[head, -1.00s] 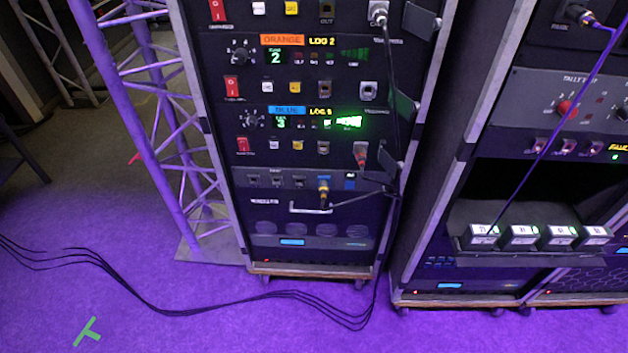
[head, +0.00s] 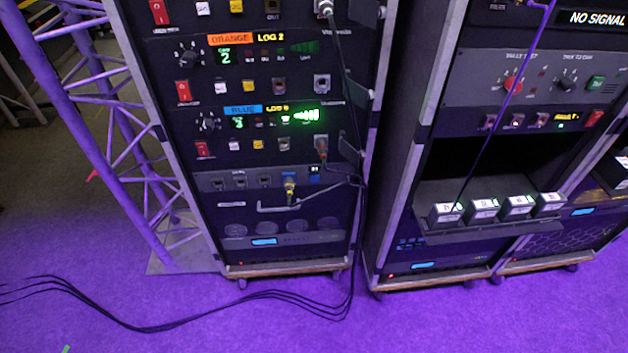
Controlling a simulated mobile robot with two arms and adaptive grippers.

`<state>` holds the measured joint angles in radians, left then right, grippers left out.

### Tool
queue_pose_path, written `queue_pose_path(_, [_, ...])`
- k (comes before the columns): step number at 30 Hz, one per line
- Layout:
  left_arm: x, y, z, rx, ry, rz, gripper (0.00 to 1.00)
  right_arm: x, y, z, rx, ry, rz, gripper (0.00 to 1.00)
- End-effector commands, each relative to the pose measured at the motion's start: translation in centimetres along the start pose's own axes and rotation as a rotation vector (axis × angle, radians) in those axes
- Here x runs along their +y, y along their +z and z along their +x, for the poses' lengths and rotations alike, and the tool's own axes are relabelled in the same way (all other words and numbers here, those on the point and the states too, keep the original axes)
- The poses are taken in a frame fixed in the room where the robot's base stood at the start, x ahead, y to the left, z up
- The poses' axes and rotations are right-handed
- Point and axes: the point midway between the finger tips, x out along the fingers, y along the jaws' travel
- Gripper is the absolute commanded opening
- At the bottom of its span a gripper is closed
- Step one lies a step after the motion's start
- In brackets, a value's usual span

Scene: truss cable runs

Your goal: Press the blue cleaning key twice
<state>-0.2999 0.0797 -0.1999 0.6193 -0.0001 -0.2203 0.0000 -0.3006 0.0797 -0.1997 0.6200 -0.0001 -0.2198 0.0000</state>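The blue unit's label (head: 243,110) is on a black panel in the middle of the left rack. Its panel has a green lit display (head: 238,123) reading 3, a knob (head: 208,124) and bright green bars. Below are a red rocker switch (head: 201,149), a white key (head: 233,146) and a yellow key (head: 258,145). The lettering by these keys is too small to read, so I cannot tell which is the cleaning key. A plug with a red part (head: 321,148) sits at the row's right end. Neither gripper is in view.
A similar orange unit (head: 232,39) is just above. A truss tower (head: 110,130) stands left of the rack. Black cables (head: 180,326) lie across the purple floor in front. A right rack (head: 480,255) holds a shelf of several small boxes (head: 483,209).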

Motion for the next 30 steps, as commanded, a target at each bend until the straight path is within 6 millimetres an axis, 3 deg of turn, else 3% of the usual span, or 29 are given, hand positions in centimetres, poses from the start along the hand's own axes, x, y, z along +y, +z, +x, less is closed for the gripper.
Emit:
queue_pose_path(6, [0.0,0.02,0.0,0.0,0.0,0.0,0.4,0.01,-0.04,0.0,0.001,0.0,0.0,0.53])
queue_pose_path(18, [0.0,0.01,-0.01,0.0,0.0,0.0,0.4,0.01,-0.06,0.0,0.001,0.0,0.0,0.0])
queue_pose_path(30, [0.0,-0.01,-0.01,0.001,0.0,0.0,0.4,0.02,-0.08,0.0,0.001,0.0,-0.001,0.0])
